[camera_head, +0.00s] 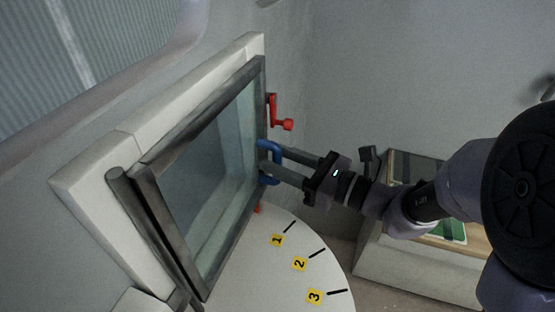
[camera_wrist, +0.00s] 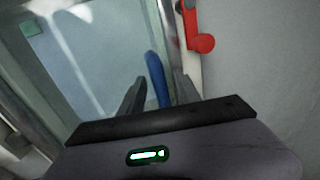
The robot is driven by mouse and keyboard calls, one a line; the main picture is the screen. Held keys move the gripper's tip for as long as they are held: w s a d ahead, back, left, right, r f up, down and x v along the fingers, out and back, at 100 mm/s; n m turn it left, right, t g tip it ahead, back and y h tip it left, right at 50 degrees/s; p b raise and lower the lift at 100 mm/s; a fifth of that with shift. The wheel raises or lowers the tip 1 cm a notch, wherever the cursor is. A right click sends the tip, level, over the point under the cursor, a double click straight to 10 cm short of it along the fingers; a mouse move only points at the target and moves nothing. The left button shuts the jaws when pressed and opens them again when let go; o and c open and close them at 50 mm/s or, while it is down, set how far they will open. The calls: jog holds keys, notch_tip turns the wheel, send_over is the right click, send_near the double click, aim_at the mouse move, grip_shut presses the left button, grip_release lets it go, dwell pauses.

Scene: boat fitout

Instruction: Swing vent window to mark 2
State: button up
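The vent window (camera_head: 213,180) is a glass pane in a dark frame, hinged on the left. Its free right edge stands close to the white surround, short of mark 1. A blue handle (camera_head: 268,150) sits on that free edge; it also shows in the wrist view (camera_wrist: 157,80). My gripper (camera_head: 264,158) reaches in from the right, its two fingers at the blue handle. In the wrist view the fingers (camera_wrist: 160,92) stand on either side of the handle, with gaps visible. Mark 2 (camera_head: 299,264) is a yellow label with a black line on the white sill, between marks 1 (camera_head: 277,240) and 3 (camera_head: 315,296).
A red crank latch (camera_head: 277,113) is on the surround just above the handle; it also shows in the wrist view (camera_wrist: 198,35). The white sill (camera_head: 258,285) below is clear. A bench or box (camera_head: 405,256) with a green item stands at the lower right.

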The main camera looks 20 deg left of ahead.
jog(key=shift+w+a, duration=0.1)
jog(key=shift+a, duration=0.4)
grip_shut()
dwell(1.1)
